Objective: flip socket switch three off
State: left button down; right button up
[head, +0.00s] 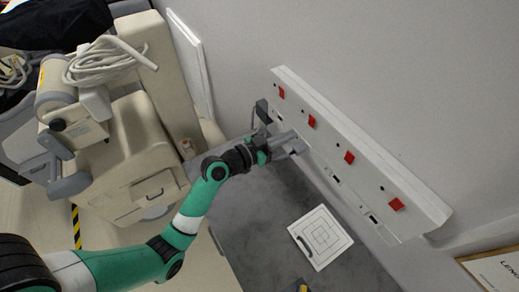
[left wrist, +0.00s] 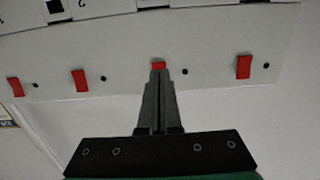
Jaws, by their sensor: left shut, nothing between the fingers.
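A long white socket strip (head: 372,185) on the grey wall carries several red switches. In the head view they run from upper left (head: 281,92) through the second (head: 311,121) and third (head: 349,157) to the lower right one (head: 396,204). No numbering is readable. My left gripper (head: 299,146) is shut and empty, beside the strip near the second switch from the upper left. In the left wrist view its closed fingertips (left wrist: 158,73) overlap the lower part of one red switch (left wrist: 158,65); I cannot tell whether they touch. My right gripper is out of view.
A grey surface (head: 262,205) lies below the strip, with a white square board (head: 320,238) on it. A beige medical machine (head: 130,150) with a coiled cable stands at the left. A framed sheet (head: 495,270) is at the lower right. The wall above the strip is clear.

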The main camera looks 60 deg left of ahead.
pick_arm(q)
jog(key=s+f+b, duration=0.1)
jog(key=s, duration=0.7)
jog(key=shift+s+a+f, duration=0.15)
jog(key=shift+s+f, duration=0.05)
jog(key=shift+s, duration=0.2)
